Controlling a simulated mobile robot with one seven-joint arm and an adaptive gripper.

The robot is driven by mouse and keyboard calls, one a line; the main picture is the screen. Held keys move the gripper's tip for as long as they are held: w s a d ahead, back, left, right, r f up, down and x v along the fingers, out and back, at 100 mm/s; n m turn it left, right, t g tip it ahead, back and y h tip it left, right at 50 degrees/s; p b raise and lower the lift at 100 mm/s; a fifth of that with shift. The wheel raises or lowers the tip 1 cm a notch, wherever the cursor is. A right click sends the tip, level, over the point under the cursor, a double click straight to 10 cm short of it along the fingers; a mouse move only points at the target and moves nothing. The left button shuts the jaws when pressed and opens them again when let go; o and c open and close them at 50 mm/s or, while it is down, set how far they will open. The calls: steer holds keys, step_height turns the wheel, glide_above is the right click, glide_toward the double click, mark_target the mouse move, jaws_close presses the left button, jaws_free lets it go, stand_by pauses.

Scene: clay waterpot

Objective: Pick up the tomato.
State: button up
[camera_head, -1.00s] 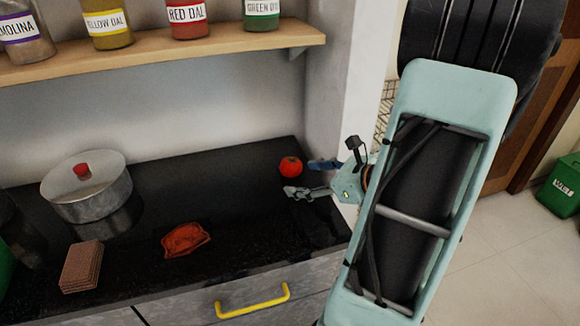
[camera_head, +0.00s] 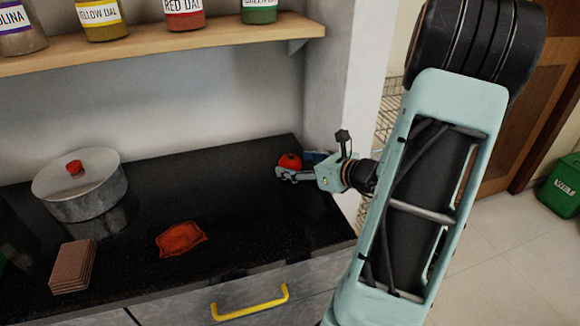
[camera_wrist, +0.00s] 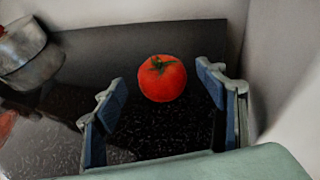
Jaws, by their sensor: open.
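The tomato (camera_head: 289,161) is red and round with a green stem, and sits on the black countertop near the wall corner. In the wrist view the tomato (camera_wrist: 162,78) lies just beyond the fingertips, roughly midway between them. My gripper (camera_head: 291,170) reaches in from the right at the tomato, and its near finger hides the tomato's lower part in the head view. In the wrist view my gripper (camera_wrist: 160,80) is open with a blue-padded finger on each side and nothing held. Whether a finger touches the tomato I cannot tell.
The black countertop (camera_head: 140,250) has a lidded pot (camera_head: 80,190), a brown block stack (camera_head: 73,267) and a red-orange crumpled item (camera_head: 181,239) to the left. A white wall (camera_head: 335,100) stands close on the right. A shelf (camera_head: 160,45) with labelled jars is above.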

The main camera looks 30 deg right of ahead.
mark_target(296, 164)
steer(key=x, duration=0.3)
steer(key=shift+w+f+b, duration=0.15)
steer(key=shift+f+b, duration=0.05)
steer(key=shift+b, duration=0.1)
steer(key=c, duration=1.3)
steer(key=shift+r, duration=0.15)
step_height(296, 164, up, 10)
steer(key=p, duration=0.3)
